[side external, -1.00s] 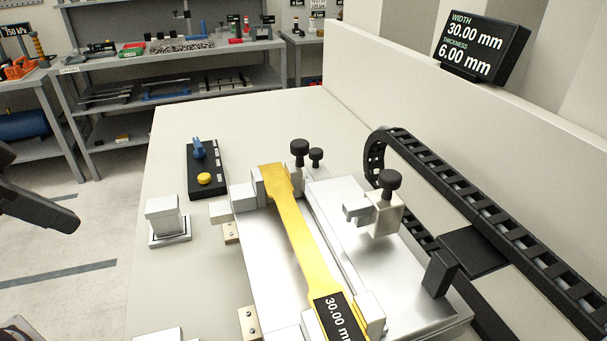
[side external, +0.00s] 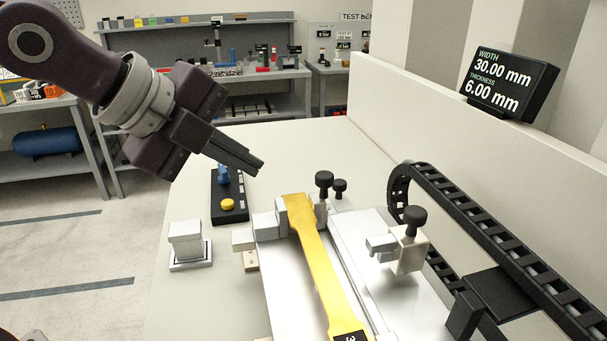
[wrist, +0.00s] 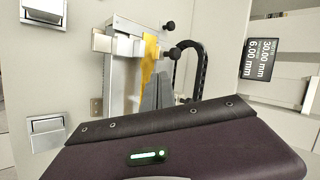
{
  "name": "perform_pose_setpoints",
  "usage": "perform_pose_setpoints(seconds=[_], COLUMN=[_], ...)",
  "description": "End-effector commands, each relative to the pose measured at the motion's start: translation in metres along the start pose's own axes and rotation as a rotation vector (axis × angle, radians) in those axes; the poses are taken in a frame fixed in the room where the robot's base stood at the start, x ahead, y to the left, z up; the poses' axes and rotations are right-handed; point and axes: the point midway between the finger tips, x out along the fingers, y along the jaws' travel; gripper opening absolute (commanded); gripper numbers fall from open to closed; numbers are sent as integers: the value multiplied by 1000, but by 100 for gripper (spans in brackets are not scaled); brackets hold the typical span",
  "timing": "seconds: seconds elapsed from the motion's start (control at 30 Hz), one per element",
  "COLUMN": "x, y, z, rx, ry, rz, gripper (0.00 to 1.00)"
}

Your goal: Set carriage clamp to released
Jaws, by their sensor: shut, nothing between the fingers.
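A black control box (side external: 228,197) stands on the bench with a blue knob (side external: 223,173) and a yellow button (side external: 227,204). I cannot tell the knob's setting; my gripper partly covers its top in the side view. A metal fixture (side external: 292,275) holds a yellow dog-bone specimen (side external: 318,262), with black-knobbed screws (side external: 323,180) at its far end. A block with a black knob (side external: 411,240) stands at its right. Which part is the carriage clamp is not plain. My gripper (side external: 257,167) is shut and empty, above the bench near the control box; its fingers show in the wrist view (wrist: 158,92).
A small metal block (side external: 186,243) stands on the bench left of the fixture. A black cable chain (side external: 460,225) runs along the right. A low wall carries a display (side external: 510,82) reading width 30.00 mm, thickness 6.00 mm. Shelves stand behind.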

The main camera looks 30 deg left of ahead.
Motion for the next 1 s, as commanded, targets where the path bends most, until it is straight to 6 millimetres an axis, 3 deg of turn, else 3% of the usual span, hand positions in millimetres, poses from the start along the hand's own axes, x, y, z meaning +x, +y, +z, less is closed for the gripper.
perform_pose_setpoints(seconds=[0.4,0.5,0.7,1.0], x=[90,103,116,118], y=[2,-11,-24,-26], z=[0,0,0,0], rx=[0,-1,-1,-1], ry=[1,0,-1,-1], rz=[6,2,1,1], gripper=[0,0,0,0])
